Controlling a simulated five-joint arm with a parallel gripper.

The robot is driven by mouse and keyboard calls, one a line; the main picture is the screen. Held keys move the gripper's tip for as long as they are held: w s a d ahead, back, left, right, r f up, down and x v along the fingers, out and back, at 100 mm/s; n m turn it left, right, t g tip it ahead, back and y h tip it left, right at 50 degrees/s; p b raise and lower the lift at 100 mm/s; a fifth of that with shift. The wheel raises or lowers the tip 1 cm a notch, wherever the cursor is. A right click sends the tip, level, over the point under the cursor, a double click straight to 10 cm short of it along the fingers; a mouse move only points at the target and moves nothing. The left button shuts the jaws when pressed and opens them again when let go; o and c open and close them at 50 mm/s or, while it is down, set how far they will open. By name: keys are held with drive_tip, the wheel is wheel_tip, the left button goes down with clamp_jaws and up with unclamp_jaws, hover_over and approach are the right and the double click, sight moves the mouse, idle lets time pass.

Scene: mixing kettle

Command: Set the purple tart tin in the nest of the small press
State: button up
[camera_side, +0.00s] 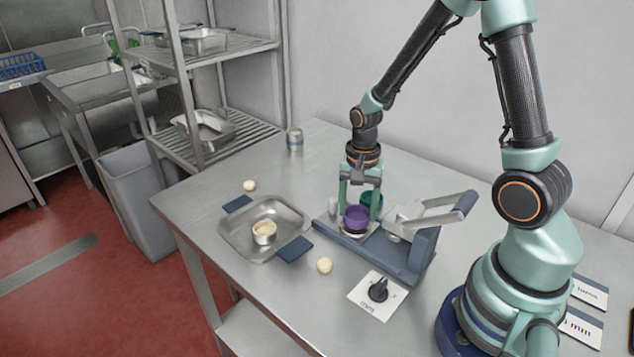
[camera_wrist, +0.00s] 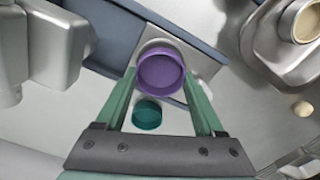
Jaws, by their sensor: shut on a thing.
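The purple tart tin (camera_side: 356,219) is between the two green fingers of my gripper (camera_side: 358,209), which is shut on it. The tin is upright and right over the light metal nest plate (camera_side: 350,234) at the left end of the small press (camera_side: 408,255). I cannot tell whether its bottom touches the nest. In the wrist view the purple tin (camera_wrist: 161,71) sits between my fingertips (camera_wrist: 160,76), with part of the nest plate (camera_wrist: 192,62) showing around it. The tin hides the nest's middle. The press's lever (camera_side: 425,219) is at the right, clear of the nest.
A teal tin (camera_side: 370,199) stands just behind the purple one. A steel tray (camera_side: 237,238) with blue handles holds a pale filled tin (camera_side: 264,232). Dough balls (camera_side: 324,265) lie near the tray. A dial (camera_side: 378,290) is in front, a metal canister (camera_side: 295,139) at the back.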

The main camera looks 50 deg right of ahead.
drive_tip(key=shift+f, duration=0.65)
idle(0.8)
drive_tip(key=o, duration=1.3)
drive_tip(key=shift+r, duration=0.15)
drive_tip(key=shift+r, duration=3.4)
